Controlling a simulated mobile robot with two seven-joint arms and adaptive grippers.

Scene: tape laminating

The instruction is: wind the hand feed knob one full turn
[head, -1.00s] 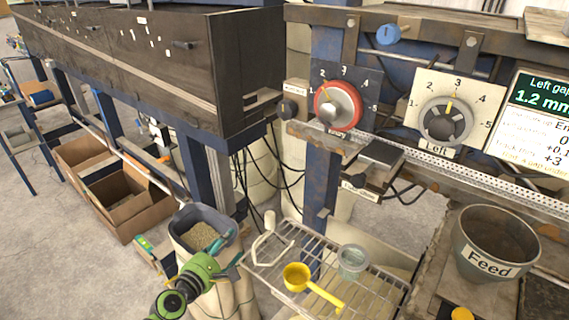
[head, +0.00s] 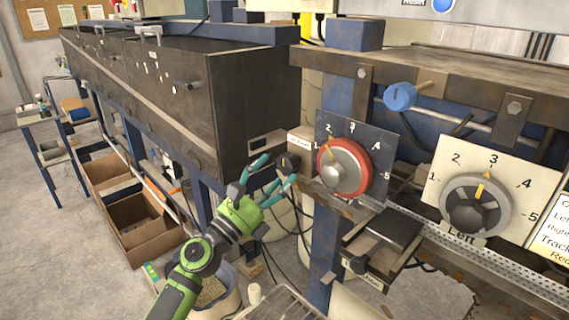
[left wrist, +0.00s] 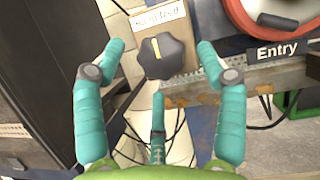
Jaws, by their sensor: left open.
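The hand feed knob (head: 289,162) is a small black knob on a pale plate, left of the red-ringed Entry dial. In the left wrist view the knob (left wrist: 166,57) shows a yellow pointer mark standing nearly upright, under a partly readable label. My left gripper (head: 275,172) is open, its teal fingers spread in front of the knob. In the left wrist view the gripper (left wrist: 161,62) has a finger on either side of the knob and one below, with gaps between fingers and knob. My right gripper is not in view.
The red Entry dial (head: 343,167) is close to the right of the knob. A dark slide block (head: 383,239) juts out below it. The Left dial (head: 476,205) and a blue knob (head: 400,97) are further right. A dark cabinet (head: 235,100) stands at left.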

